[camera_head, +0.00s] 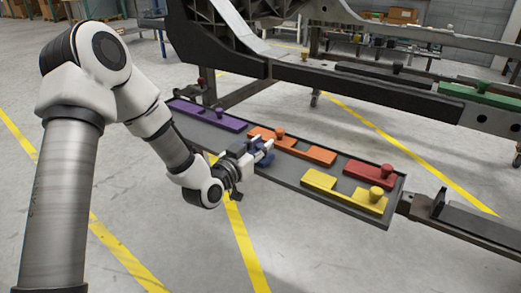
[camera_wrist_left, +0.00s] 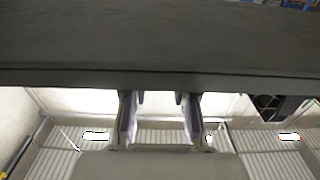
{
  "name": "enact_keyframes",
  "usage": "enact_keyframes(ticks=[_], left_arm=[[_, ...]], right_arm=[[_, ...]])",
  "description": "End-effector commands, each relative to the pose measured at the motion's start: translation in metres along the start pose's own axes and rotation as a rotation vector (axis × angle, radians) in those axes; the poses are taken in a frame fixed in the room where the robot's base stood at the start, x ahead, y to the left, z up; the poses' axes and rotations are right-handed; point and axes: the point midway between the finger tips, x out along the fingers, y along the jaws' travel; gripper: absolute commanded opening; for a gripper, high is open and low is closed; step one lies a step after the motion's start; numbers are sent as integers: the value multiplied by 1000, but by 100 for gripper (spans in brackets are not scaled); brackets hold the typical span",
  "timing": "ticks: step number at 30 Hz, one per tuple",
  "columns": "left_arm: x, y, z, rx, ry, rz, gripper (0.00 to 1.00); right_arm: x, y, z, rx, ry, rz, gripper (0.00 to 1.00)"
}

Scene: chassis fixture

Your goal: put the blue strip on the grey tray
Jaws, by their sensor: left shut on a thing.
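My left gripper (camera_head: 252,152) reaches in from the left over the front edge of the grey tray (camera_head: 288,171). It is shut on the blue strip (camera_head: 265,158), which shows only in part at the fingertips. I cannot tell whether the strip touches the tray or is held just above it. In the left wrist view the two fingers (camera_wrist_left: 159,117) stand apart below a broad dark surface; the strip is not clear there. My right gripper is not in view.
The tray also bears a purple strip (camera_head: 206,115), an orange strip (camera_head: 300,150), a red strip (camera_head: 370,174) and a yellow strip (camera_head: 335,189). Behind it runs the dark chassis beam (camera_head: 350,92) with a green strip (camera_head: 480,95). The floor in front is clear.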

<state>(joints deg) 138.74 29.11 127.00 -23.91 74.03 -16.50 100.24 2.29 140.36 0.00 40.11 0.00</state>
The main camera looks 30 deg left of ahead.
Motion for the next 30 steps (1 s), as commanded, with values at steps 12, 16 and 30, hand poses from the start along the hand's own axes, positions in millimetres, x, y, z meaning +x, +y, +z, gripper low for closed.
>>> enact_keyframes(ticks=[12,16,30], left_arm=[[0,0,0,-1,0,0,53],[0,0,-2,-1,1,0,53],[-95,0,-6,-11,-2,-5,53]], right_arm=[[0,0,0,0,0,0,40],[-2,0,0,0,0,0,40],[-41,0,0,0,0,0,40]])
